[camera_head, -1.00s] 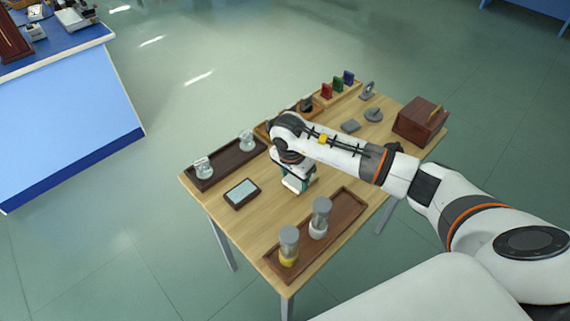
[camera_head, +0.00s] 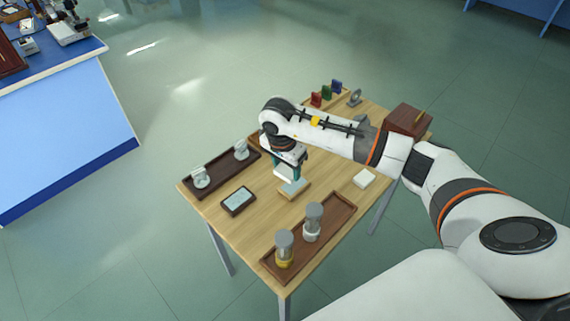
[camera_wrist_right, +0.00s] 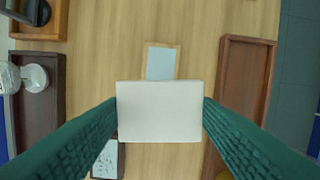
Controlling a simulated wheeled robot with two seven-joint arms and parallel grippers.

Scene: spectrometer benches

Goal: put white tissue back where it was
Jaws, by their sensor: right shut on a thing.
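The white tissue (camera_wrist_right: 159,112) is a flat white block between the two teal fingers of my right gripper (camera_wrist_right: 160,104) in the wrist view. The gripper is shut on it. In the head view my right gripper (camera_head: 286,170) hangs over the middle of the wooden table, with the white tissue (camera_head: 284,175) low between its fingers. Just beside it is a small wooden holder with a pale blue sheet (camera_head: 294,187), which also shows in the wrist view (camera_wrist_right: 161,63). The gap below the tissue cannot be judged. My left gripper is not in view.
A dark-framed pad (camera_head: 238,201) lies left of the gripper. A brown tray (camera_head: 335,224) with two capped jars is in front. A dark tray (camera_head: 217,176) with glassware is at left.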

